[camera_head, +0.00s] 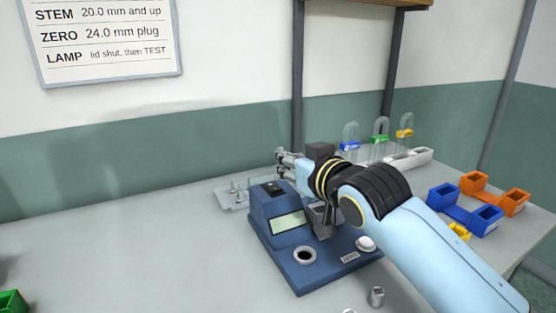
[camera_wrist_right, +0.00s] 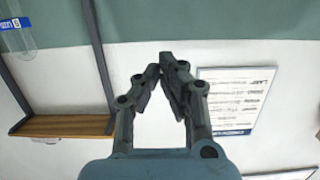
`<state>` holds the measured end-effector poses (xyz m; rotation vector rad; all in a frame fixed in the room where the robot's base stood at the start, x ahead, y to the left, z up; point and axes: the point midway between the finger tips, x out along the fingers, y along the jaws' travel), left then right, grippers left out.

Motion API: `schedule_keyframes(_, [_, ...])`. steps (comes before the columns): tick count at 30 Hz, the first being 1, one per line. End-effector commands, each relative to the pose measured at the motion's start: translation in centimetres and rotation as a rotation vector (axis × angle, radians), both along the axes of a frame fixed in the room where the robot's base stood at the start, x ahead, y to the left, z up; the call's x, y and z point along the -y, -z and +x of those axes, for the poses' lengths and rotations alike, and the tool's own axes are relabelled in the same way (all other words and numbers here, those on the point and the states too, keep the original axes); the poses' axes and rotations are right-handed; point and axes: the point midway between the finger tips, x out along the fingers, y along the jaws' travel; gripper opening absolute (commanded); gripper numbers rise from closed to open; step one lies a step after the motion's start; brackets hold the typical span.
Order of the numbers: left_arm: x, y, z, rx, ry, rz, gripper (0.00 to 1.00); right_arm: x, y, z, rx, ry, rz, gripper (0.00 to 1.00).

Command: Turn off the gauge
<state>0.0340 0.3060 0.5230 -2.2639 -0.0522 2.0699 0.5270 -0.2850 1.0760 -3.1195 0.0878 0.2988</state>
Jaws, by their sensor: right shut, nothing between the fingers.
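The gauge is a blue bench unit (camera_head: 320,270) on the table. Its sloped face has a pale greenish display (camera_head: 289,223) with no readable figures. A small black switch (camera_head: 272,187) sits on top at the left. A round dark socket (camera_head: 305,255) and a white round button (camera_head: 366,243) by a ZERO label are on its base. My right gripper (camera_head: 284,164) is above and behind the gauge's top, apart from the switch in the picture. Its fingers (camera_wrist_right: 165,72) are shut and empty in the wrist view. My right arm hides part of the gauge's right side. My left gripper is out of view.
A clear tray with pins (camera_head: 236,197) stands behind the gauge at left. Glass tubes with coloured tags (camera_head: 380,140) stand at the back. Blue bins (camera_head: 442,197) and orange bins (camera_head: 514,203) are at right. A small metal plug (camera_head: 376,296) lies in front. The table's left is mostly clear.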

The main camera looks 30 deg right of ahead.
Motion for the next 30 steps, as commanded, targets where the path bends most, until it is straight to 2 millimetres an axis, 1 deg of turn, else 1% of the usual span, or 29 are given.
schedule_keyframes(1, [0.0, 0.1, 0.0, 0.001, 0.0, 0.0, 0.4, -0.1, -0.3, -0.9, 0.001, 0.0, -0.001, 0.0])
schedule_keyframes(3, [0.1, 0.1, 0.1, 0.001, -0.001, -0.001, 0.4, -0.1, -0.6, -1.9, 0.0, 0.0, -0.002, 0.0])
schedule_keyframes(6, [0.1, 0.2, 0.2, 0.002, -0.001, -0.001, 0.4, -0.1, -1.0, -2.8, 0.0, 0.0, -0.002, 0.0])
schedule_keyframes(9, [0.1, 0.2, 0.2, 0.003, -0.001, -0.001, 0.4, -0.2, -1.3, -3.3, 0.001, 0.0, -0.001, 0.0])
schedule_keyframes(30, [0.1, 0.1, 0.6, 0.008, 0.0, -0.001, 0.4, -0.2, -1.3, -3.4, 0.0, 0.0, 0.0, 0.0])
